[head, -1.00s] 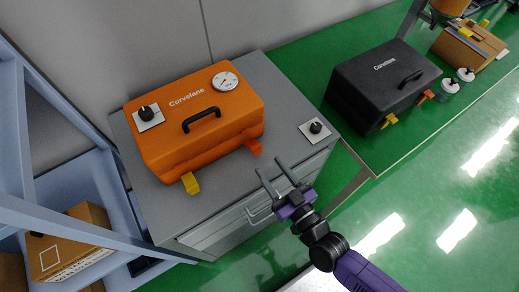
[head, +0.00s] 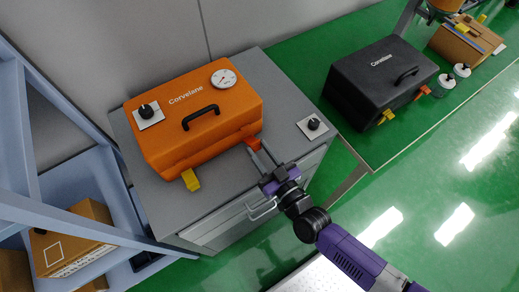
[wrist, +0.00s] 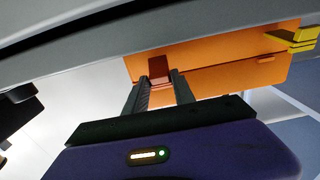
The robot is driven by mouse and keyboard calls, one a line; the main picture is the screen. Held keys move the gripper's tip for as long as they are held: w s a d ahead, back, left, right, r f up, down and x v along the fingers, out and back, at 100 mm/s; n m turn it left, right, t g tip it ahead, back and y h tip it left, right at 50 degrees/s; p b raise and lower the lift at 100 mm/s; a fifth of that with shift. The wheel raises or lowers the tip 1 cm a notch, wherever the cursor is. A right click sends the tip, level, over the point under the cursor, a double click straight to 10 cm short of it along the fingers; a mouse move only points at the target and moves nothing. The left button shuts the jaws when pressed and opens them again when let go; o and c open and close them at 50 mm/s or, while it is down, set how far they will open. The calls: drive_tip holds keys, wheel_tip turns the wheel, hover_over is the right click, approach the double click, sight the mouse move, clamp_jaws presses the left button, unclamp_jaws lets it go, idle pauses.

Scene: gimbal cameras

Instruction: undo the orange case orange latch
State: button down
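The orange case (head: 190,115) stands on the grey cabinet top. Its orange latch (head: 253,143) is at the right end of its front face, its yellow latch (head: 190,180) at the left end. My gripper (head: 257,151) is at the orange latch, its fingers pointing at the case front. In the wrist view, the orange latch (wrist: 158,68) shows between the two open fingertips (wrist: 159,78), with the yellow latch (wrist: 292,38) off to the right. Whether either finger touches the latch, I cannot tell. The fingers partly cover the latch in the head view.
The grey cabinet (head: 235,178) has a dial plate (head: 313,126) on its top at right and drawer handles in front. A black case (head: 380,80) with its own latches stands on the green bench. Blue shelving (head: 70,180) is at left. A grey bar crosses the upper wrist view.

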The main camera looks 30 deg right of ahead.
drive_tip(key=shift+f+t+b, duration=0.4)
drive_tip(key=shift+f+b, duration=0.2)
drive_tip(key=shift+b, duration=1.25)
drive_tip(key=f+t+b, duration=0.1)
drive_tip(key=b, duration=0.4)
drive_tip(key=shift+t+b, duration=0.3)
drive_tip(key=shift+s+b, duration=0.1)
drive_tip(key=shift+b, duration=0.3)
drive_tip(key=shift+r+t+b, duration=0.1)
drive_tip(key=shift+t+b, duration=0.2)
drive_tip(key=shift+b, duration=0.2)
drive_tip(key=shift+r, duration=0.1)
drive_tip(key=c, duration=1.2)
unclamp_jaws()
drive_tip(key=shift+o, duration=0.2)
